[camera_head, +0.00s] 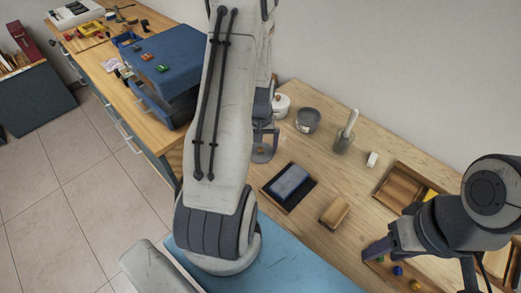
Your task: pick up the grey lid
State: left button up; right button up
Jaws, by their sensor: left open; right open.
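A grey round lid (262,155) lies on the wooden table, close to its left edge. My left gripper (264,137) points down right above the lid, its two fingers apart. The gripper hides part of the lid, and I cannot tell whether the fingers touch it. A grey pot (308,121) stands to the right of the lid. My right gripper (374,250) is open and low at the right, near the table's front, away from the lid.
A white pot (281,105) stands just behind the lid. A dark tray (305,197) with a blue block, a tan block (334,212) and a utensil holder (343,143) share the table. A blue case (170,60) stands on the left bench.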

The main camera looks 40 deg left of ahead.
pick_arm(q)
grip_shut()
jog(key=shift+f, duration=0.1)
jog(key=shift+s, duration=0.1)
dwell(0.4)
